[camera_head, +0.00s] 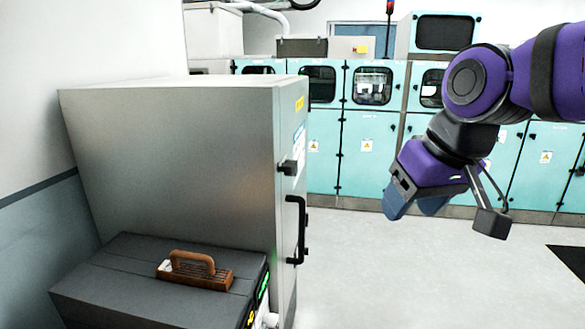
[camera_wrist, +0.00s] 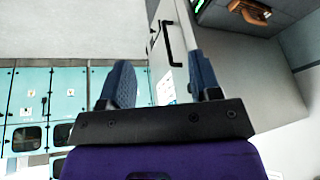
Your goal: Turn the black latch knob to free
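The black latch knob (camera_head: 289,168) sits on the front edge of the grey cabinet (camera_head: 180,160) in the head view, above a black bar handle (camera_head: 298,230). The cabinet door looks closed. My gripper (camera_head: 414,208) is in the air to the right of the knob, well apart from it. In the wrist view its two blue fingers (camera_wrist: 160,82) are spread with nothing between them. The bar handle (camera_wrist: 172,45) shows beyond the fingers in the wrist view, where I cannot clearly make out the knob.
A dark box (camera_head: 85,285) with a brown-handled brush-like object (camera_head: 195,272) on it stands at the cabinet's lower front left. Teal machine cabinets (camera_head: 365,150) line the back. The pale floor (camera_head: 390,280) right of the grey cabinet is clear.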

